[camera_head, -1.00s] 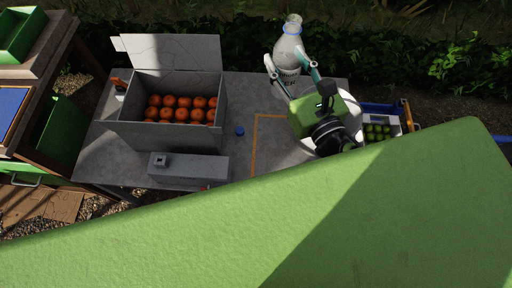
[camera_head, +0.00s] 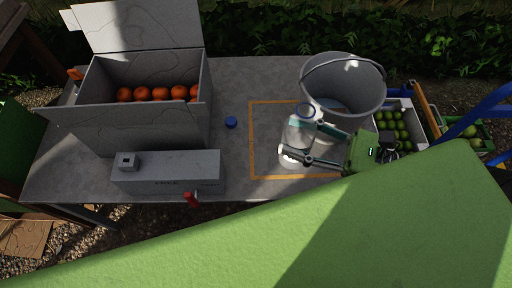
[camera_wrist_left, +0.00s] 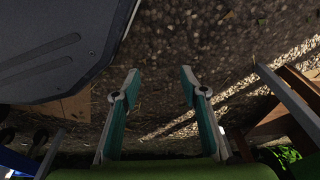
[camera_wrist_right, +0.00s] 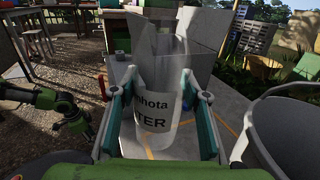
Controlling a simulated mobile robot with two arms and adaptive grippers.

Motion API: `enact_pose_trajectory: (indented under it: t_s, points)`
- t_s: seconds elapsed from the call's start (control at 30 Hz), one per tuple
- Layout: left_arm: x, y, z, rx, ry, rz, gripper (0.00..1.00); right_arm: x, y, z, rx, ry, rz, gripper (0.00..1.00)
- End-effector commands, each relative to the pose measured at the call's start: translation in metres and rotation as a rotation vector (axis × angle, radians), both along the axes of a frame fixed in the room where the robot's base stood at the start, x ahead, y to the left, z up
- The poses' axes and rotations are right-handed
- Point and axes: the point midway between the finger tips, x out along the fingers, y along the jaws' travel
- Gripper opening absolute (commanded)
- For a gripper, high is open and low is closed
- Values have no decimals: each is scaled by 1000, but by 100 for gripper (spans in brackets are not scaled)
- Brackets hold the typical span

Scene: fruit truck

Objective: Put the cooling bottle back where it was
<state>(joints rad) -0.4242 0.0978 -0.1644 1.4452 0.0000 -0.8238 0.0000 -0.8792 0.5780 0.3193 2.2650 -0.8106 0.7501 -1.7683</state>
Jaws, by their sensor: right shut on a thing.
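The bottle (camera_head: 298,135), clear with a white label and dark lettering, is upright over the orange-outlined square on the grey table. My right gripper (camera_head: 312,144) is shut around its body from the right. In the right wrist view the bottle (camera_wrist_right: 158,115) stands between the two fingers, with part of its lettering showing. I cannot tell whether its base touches the table. A small blue cap (camera_head: 231,122) lies on the table left of the square. My left gripper (camera_wrist_left: 160,85) is open and empty above the gravel in the left wrist view.
A grey bucket (camera_head: 345,85) stands close behind and right of the bottle. An open grey box (camera_head: 135,125) of oranges and a long grey box (camera_head: 167,174) are at left. A crate of green fruit (camera_head: 408,143) is at right. The table between the boxes and square is mostly clear.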

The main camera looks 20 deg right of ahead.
Motion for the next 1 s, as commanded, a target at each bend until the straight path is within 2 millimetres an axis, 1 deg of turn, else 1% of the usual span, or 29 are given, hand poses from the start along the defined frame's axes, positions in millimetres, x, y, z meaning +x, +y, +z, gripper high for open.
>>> enact_pose_trajectory:
  t_s: [0.07,0.13,0.53,0.57,0.6,0.7,0.8,1.0]
  points:
    - [2,0,1,0,-3,0,40,4,2,-4,0,-3,9,13]
    - [5,0,4,0,-6,1,40,13,6,-8,0,-5,13,13]
    - [15,-2,22,-1,-15,3,40,83,32,-39,1,-6,9,13]
    - [16,-2,22,-1,-15,3,40,88,33,-44,0,-4,7,13]
    - [21,-3,29,-2,-24,4,40,94,35,-55,2,-3,6,13]
    - [27,-4,42,-3,-31,6,40,107,41,-72,2,-3,6,13]
    - [31,-4,51,-4,-35,6,40,116,45,-84,0,-3,8,13]
    - [34,-4,62,-4,-40,7,40,125,48,-96,2,-1,8,13]
